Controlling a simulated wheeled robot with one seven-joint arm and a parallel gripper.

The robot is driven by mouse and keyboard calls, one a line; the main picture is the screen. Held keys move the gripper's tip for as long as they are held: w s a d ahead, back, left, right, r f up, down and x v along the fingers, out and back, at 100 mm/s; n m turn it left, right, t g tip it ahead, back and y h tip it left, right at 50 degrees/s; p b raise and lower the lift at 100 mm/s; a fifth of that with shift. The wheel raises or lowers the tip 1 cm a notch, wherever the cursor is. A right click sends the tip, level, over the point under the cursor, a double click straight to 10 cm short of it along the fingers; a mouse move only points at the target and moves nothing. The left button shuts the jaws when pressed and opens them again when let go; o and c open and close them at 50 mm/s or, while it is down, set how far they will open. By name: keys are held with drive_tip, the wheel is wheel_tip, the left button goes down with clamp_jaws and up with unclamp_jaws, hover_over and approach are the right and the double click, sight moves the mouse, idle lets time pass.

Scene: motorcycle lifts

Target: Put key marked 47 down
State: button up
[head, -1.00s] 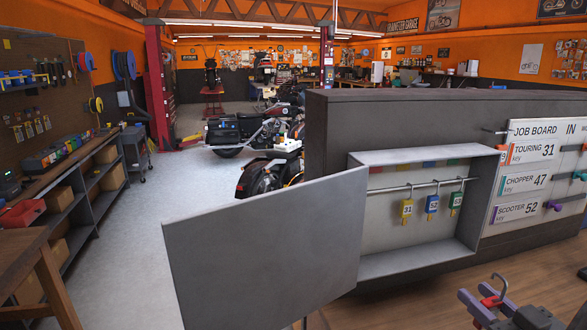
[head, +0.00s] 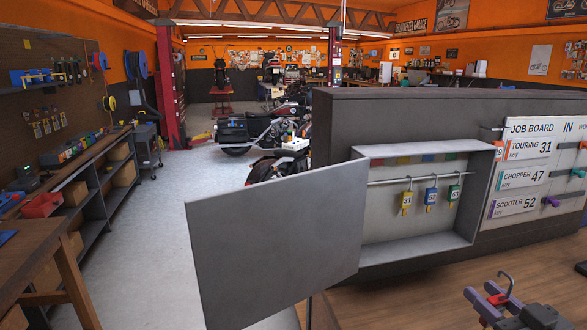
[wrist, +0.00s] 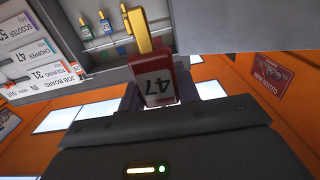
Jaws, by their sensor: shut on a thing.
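The key marked 47 has a red tag (wrist: 158,80) with a white label that appears upside down in the wrist view. A gold piece extends from it toward the cabinet side of that view. My gripper (wrist: 160,98) is shut on the tag. In the head view my gripper (head: 503,304) is at the lower right, in front of the cabinet and apart from it.
An open key cabinet (head: 412,248) has yellow (head: 406,204), blue (head: 431,201) and green (head: 454,195) tags hanging on its rail (head: 400,181). Its grey door (head: 275,245) swings out to the left. A job board (head: 525,180) is right of it. A wooden table (head: 45,245) stands lower left.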

drive_tip(key=w+a+f+m+h, duration=0.1)
drive_tip(key=w+a+f, duration=0.2)
drive_tip(key=w+f, duration=0.45)
drive_tip(key=w+a+f+h, duration=0.15)
drive_tip(key=w+f, duration=0.25)
drive_tip(key=w, duration=0.7)
drive_tip(key=w+a+f+m+h, duration=0.1)
drive_tip(key=w+a+f, duration=0.3)
drive_tip(key=a+f, duration=0.9)
wheel_tip(320, 180, down, 4)
drive_tip(key=shift+w+a+f, duration=0.15)
drive_tip(key=shift+a, duration=0.2)
